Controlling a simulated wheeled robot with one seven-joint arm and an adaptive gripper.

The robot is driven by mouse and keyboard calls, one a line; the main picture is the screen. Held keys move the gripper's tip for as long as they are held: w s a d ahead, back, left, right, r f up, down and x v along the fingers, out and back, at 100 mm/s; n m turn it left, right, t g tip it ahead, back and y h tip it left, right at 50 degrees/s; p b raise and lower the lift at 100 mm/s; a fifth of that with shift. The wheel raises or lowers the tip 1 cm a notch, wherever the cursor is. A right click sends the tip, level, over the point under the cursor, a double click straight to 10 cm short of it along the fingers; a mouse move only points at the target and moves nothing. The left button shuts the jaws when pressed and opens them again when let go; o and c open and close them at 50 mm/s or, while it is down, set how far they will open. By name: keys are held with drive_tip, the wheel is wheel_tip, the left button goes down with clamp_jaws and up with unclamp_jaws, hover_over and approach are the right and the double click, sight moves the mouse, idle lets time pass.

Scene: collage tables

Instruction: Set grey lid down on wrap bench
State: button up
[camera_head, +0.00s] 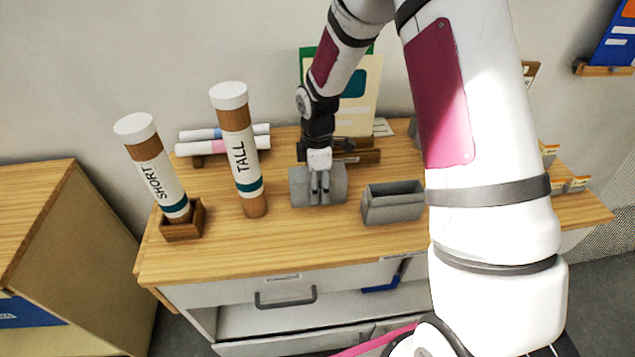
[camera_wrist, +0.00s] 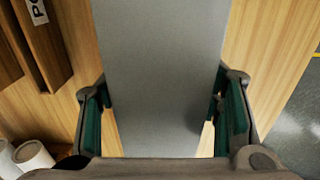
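The grey lid (camera_head: 300,187) is a plain block-like piece over the back middle of the wrap bench (camera_head: 270,240). In the wrist view the lid (camera_wrist: 160,60) fills the middle as a flat grey face. My gripper (camera_head: 320,186) points down on it; in the wrist view the gripper (camera_wrist: 162,105) has one dark green finger pad against each long side. It looks shut on the lid. The lid's underside is hidden, so I cannot tell whether it touches the bench top or hangs just above.
An open grey box (camera_head: 393,205) stands close to the right. Left are the TALL tube (camera_head: 240,150), the SHORT tube (camera_head: 155,165) in a wooden holder (camera_head: 183,222), and paper rolls (camera_head: 222,140). Wooden racks (camera_head: 360,157) stand behind. The bench's front strip is clear.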

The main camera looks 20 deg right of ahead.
drive_tip(key=shift+r, duration=0.1)
wheel_tip(320, 180, up, 12)
drive_tip(key=shift+b, duration=0.65)
drive_tip(key=s+r+m+t, duration=0.3)
drive_tip(key=s+r+m, duration=0.5)
drive_tip(key=s+r, duration=0.5)
drive_tip(key=s+r+m+t, duration=0.2)
drive_tip(key=s+r+m, duration=0.2)
drive_tip(key=s+m, duration=0.3)
drive_tip(key=s, duration=0.5)
drive_tip(key=shift+r+m, duration=0.3)
drive_tip(key=shift+m, duration=0.1)
drive_tip(key=shift+s+d, duration=0.1)
